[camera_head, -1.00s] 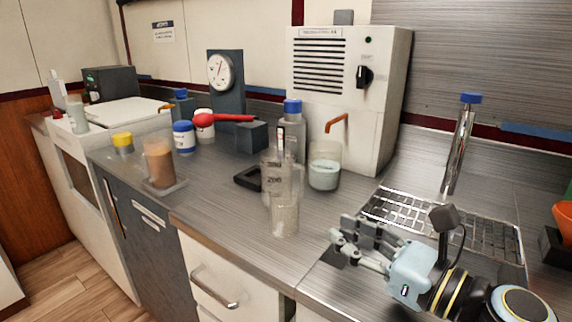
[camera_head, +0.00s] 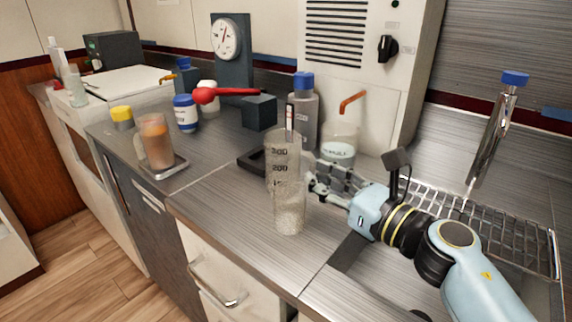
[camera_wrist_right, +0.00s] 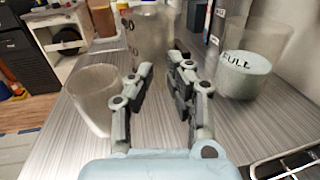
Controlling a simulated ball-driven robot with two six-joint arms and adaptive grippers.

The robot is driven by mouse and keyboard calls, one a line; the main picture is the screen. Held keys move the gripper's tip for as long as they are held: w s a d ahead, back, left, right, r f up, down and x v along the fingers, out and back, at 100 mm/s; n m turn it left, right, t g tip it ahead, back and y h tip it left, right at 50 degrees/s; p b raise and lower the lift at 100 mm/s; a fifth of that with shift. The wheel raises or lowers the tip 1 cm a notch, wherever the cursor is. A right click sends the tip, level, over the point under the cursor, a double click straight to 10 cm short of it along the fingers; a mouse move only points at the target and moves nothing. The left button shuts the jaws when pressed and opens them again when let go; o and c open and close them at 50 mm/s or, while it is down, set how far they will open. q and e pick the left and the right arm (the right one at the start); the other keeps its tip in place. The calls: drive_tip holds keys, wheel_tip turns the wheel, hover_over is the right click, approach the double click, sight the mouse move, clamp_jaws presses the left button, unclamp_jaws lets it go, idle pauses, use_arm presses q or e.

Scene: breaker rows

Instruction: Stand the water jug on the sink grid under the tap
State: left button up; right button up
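A clear jug (camera_head: 281,158) with dark graduation marks stands upright on the steel counter, partly behind a smaller clear beaker (camera_head: 290,210). In the wrist view the jug (camera_wrist_right: 150,38) stands beyond my fingertips. My right gripper (camera_head: 312,180) is open and empty, with its fingers pointing at the jug from the right. In the wrist view the open gripper (camera_wrist_right: 163,68) has a gap between its fingers; contact is hard to tell. The sink grid (camera_head: 515,228) lies at the right, below the blue-topped chrome tap (camera_head: 492,135). My arm hides part of the sink. My left gripper is not in view.
A clear container marked FULL (camera_wrist_right: 243,74) stands close right of the fingers, below the machine's orange spout (camera_head: 352,101). A grey bottle with a blue cap (camera_head: 303,110) is behind the jug. A brown-filled beaker (camera_head: 156,142) stands on a small tray farther left.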

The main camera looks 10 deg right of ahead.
sight(290, 167)
drive_tip(key=x, duration=0.2)
drive_tip(key=shift+w+a, duration=0.2)
drive_tip(key=shift+w, duration=0.1)
clamp_jaws()
